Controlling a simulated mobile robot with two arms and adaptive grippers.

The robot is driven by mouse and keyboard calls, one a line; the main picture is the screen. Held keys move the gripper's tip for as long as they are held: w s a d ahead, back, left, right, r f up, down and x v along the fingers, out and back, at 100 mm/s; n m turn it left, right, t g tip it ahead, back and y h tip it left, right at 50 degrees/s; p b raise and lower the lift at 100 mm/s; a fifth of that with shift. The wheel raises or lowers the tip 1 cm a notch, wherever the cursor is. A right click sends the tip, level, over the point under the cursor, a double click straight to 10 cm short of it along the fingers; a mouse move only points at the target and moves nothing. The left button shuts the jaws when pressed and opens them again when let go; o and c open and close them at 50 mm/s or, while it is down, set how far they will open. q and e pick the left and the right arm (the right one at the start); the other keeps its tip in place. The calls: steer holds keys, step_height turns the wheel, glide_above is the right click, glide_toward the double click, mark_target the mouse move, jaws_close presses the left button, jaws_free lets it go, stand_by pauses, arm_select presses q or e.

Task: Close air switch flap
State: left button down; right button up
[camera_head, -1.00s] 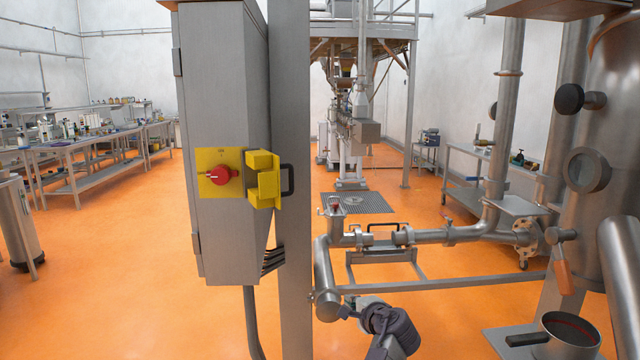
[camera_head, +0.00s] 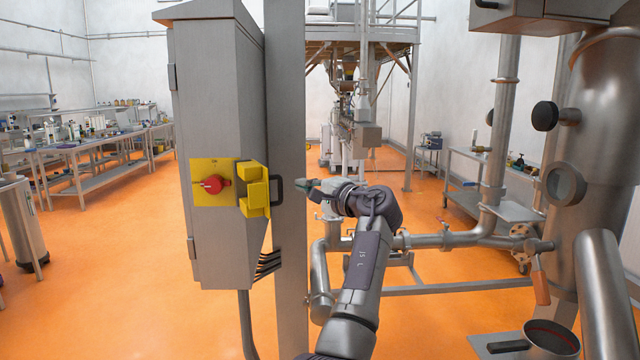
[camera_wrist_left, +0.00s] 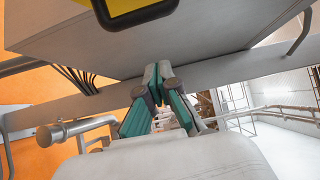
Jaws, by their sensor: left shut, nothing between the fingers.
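The yellow switch flap (camera_head: 253,190) stands swung out to the right from the yellow plate (camera_head: 203,168) on a grey cabinet, leaving the red rotary switch (camera_head: 214,185) uncovered. A dark handle (camera_head: 276,191) is on the flap's right side; flap and handle also show at the top edge of the left wrist view (camera_wrist_left: 130,12). My left gripper (camera_head: 307,184) is right of the handle, with a small gap in the picture, at about its height. In the left wrist view its green-sided fingers (camera_wrist_left: 157,78) meet at the tips, empty. My right gripper is not in view.
A grey vertical post (camera_head: 290,110) stands right behind the cabinet (camera_head: 215,90). Steel pipes (camera_head: 450,240) and a large steel vessel (camera_head: 605,130) fill the right side. The orange floor left of the cabinet is open up to the benches (camera_head: 90,165).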

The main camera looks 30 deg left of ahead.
mark_target(260, 188)
arm_select(q)
steer(key=s, duration=0.1)
steer(key=s+a+p, duration=0.1)
steer(key=s, duration=0.1)
steer(key=shift+s+a+p, duration=0.2)
steer(key=shift+a+p, duration=0.05)
steer(key=shift+p, duration=0.15)
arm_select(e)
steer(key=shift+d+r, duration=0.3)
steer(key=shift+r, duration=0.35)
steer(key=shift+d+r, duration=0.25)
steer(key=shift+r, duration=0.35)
